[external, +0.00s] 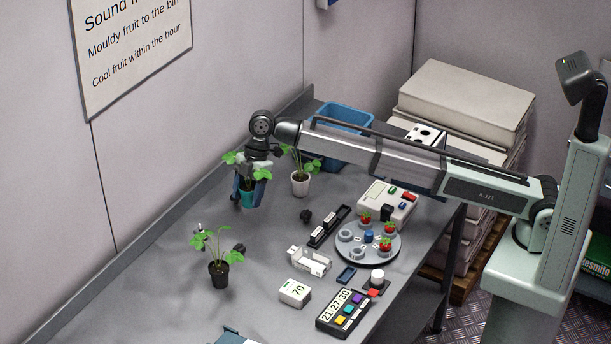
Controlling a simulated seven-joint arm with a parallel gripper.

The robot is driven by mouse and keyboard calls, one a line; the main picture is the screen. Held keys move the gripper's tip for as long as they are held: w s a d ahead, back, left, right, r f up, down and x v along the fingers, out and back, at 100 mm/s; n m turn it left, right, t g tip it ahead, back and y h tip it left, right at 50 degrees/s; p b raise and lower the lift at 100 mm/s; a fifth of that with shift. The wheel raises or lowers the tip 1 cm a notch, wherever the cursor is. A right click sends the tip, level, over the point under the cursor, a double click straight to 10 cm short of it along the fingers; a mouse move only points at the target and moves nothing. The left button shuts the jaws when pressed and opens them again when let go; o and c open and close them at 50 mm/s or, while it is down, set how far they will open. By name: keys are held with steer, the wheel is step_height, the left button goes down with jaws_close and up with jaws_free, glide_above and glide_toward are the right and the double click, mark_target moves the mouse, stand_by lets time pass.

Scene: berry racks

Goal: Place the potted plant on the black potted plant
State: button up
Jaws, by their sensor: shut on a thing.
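My gripper (249,192) points down near the back left of the table. It is shut on a teal potted plant (247,197), whose green leaves spread around the fingers. Whether the teal pot touches the table is hard to tell. The black potted plant (219,273) stands upright on the table, nearer the camera and left of my gripper, with green leaves above its pot. A white potted plant (300,184) stands just right of my gripper.
A blue bin (345,118) stands at the back. Small dark items lie near the black pot. The table's left strip is clear.

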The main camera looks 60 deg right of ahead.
steer(key=s+a+r+n+g, duration=0.15)
steer(key=s+a, duration=0.25)
steer(key=a, duration=0.5)
steer(key=s+a+r+n+t, duration=0.1)
steer(key=s+a+r, duration=0.2)
steer(key=a, duration=0.6)
step_height(320, 180, up, 2)
steer(key=m, duration=0.2)
glide_above(210, 275)
steer(key=d, duration=0.2)
steer(key=shift+f, duration=4.8)
steer(key=shift+f, duration=0.15)
steer(key=o, duration=1.1)
steer(key=v, duration=1.2)
steer(key=shift+s, duration=0.2)
